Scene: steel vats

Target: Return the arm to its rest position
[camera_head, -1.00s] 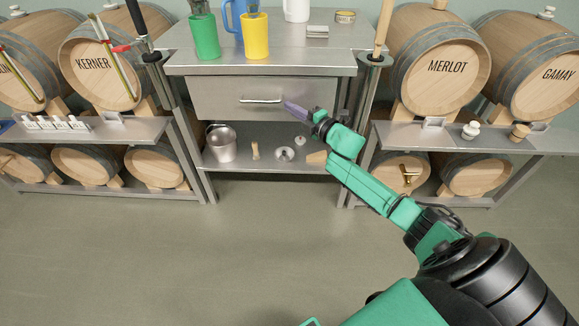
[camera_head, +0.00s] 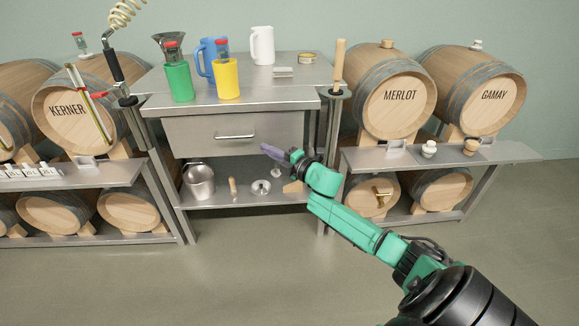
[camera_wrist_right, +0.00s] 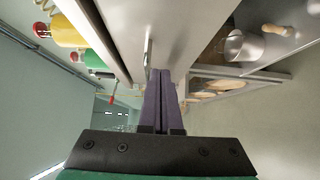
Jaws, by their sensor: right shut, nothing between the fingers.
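My right arm reaches in from the lower right in the head view, in green and black. Its gripper (camera_head: 272,152) has purple fingers and is in front of the steel table's drawer (camera_head: 210,138), to the right of the drawer handle (camera_head: 236,136). In the right wrist view the two fingers (camera_wrist_right: 161,88) lie together with nothing between them, and the handle (camera_wrist_right: 148,50) shows just beyond their tips. The drawer looks closed. My left gripper is not in the head view.
The table top (camera_head: 240,96) holds a green cup (camera_head: 178,82), a yellow cup (camera_head: 227,79) and a white jug (camera_head: 262,46). A steel bucket (camera_head: 198,182) stands on the lower shelf. Barrel racks flank the table. The floor (camera_head: 230,280) in front is clear.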

